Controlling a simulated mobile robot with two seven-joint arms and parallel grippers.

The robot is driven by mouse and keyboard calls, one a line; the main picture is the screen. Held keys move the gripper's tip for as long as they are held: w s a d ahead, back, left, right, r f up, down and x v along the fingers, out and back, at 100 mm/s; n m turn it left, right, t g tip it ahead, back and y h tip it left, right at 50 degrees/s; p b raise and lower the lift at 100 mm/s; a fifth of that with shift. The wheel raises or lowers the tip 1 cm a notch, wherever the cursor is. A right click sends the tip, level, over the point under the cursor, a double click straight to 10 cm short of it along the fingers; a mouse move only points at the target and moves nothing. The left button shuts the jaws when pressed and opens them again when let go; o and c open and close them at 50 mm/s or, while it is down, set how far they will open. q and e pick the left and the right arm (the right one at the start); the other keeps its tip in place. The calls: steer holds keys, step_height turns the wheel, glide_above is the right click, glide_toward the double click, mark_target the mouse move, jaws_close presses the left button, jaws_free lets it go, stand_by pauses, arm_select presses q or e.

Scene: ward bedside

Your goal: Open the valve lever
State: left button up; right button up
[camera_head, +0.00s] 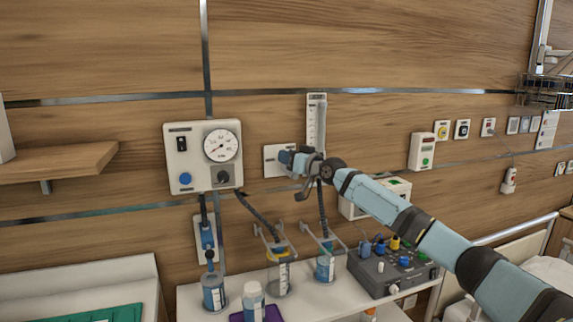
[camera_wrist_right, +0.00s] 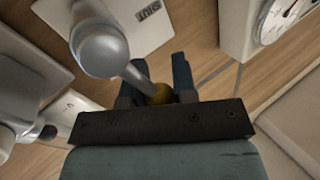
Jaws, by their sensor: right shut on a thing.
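The valve lever has a silver rounded hub (camera_wrist_right: 99,50) and a thin shaft that ends in a yellowish knob (camera_wrist_right: 160,93) in the wrist view. It is mounted on a pale wall plate (camera_head: 272,161) with a label reading "SHUT" (camera_wrist_right: 148,11). My right gripper (camera_head: 289,158) is at this plate in the head view. In the wrist view its two dark fingers (camera_wrist_right: 160,80) stand on either side of the lever's end and are shut on it. In the head view my gripper hides most of the lever. My left gripper is in neither view.
A gauge panel (camera_head: 203,154) is left of the plate, and a flowmeter (camera_head: 316,121) is close on the right. Below are hoses, bottles (camera_head: 214,293) and a grey control box (camera_head: 386,272) on a white counter (camera_head: 330,310). A wooden shelf (camera_head: 55,165) is at left.

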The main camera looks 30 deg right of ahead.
steer(key=shift+d+f+m+t+b, duration=0.15)
steer(key=shift+d+m+t+b, duration=0.15)
steer(key=shift+m+b, duration=0.4)
steer(key=shift+s+d+r, duration=0.1)
steer(key=shift+r, duration=0.1)
steer(key=o, duration=0.9)
steer(key=shift+s, duration=0.1)
steer(key=b+v, duration=0.1)
steer(key=v, duration=1.2)
steer(key=shift+s+d+f, duration=0.15)
steer(key=shift+s+f, duration=0.05)
steer(key=shift+s, duration=0.1)
